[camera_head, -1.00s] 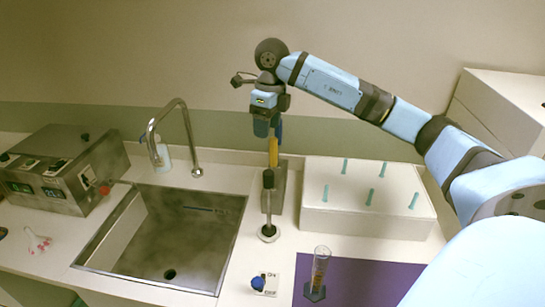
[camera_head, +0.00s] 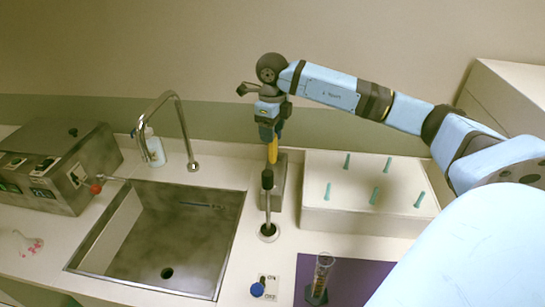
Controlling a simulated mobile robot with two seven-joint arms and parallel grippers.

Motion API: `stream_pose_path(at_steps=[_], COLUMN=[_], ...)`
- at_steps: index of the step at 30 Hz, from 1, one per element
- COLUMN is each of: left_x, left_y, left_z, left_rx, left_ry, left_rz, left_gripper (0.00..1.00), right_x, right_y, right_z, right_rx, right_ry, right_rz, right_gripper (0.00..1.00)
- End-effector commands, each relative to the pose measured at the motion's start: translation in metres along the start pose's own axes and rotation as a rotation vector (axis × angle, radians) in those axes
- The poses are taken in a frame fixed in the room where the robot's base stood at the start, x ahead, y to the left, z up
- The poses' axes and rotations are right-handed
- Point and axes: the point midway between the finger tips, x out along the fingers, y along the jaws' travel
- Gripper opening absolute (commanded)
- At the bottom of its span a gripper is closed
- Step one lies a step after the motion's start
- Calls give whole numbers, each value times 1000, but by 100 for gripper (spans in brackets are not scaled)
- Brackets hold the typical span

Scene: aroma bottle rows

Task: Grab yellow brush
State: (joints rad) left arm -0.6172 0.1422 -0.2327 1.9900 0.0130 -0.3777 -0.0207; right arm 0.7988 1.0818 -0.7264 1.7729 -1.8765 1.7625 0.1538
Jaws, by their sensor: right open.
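The yellow brush (camera_head: 272,153) stands upright near the back of the counter, to the right of the sink. Only its lower yellow part shows below my gripper; its upper part is hidden. My right gripper (camera_head: 271,135) points down at the brush's upper end. My left gripper is not in view.
A dark-topped metal post (camera_head: 267,180) stands just in front of the brush. A white box with teal pegs (camera_head: 315,218) is to the right. The sink (camera_head: 150,250) and tap (camera_head: 180,125) are left. A glass cylinder (camera_head: 321,275) stands on a purple mat (camera_head: 352,285).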

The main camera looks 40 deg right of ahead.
Motion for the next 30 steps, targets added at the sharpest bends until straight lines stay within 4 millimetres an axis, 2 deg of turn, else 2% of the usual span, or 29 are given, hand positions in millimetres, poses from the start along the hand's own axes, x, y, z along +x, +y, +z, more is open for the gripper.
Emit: stream_pose_path(at_steps=[4,12,20,21,22,28,30], left_x=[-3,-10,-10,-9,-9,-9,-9], left_y=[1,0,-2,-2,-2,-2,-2], left_z=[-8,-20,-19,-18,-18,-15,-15], left_rx=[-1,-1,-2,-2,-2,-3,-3], left_ry=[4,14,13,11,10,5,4], left_rz=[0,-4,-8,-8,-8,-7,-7], left_gripper=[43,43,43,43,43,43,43], right_x=[11,49,54,54,54,53,53], right_y=[-1,-3,-3,-3,-3,-3,-3], right_z=[1,4,4,4,4,4,4], right_rx=[0,-1,-1,-1,-1,0,0], right_ry=[3,1,-1,-1,-1,-1,-1], right_rz=[1,1,0,0,0,0,0], right_gripper=[56,56,56,54,47,1,0])
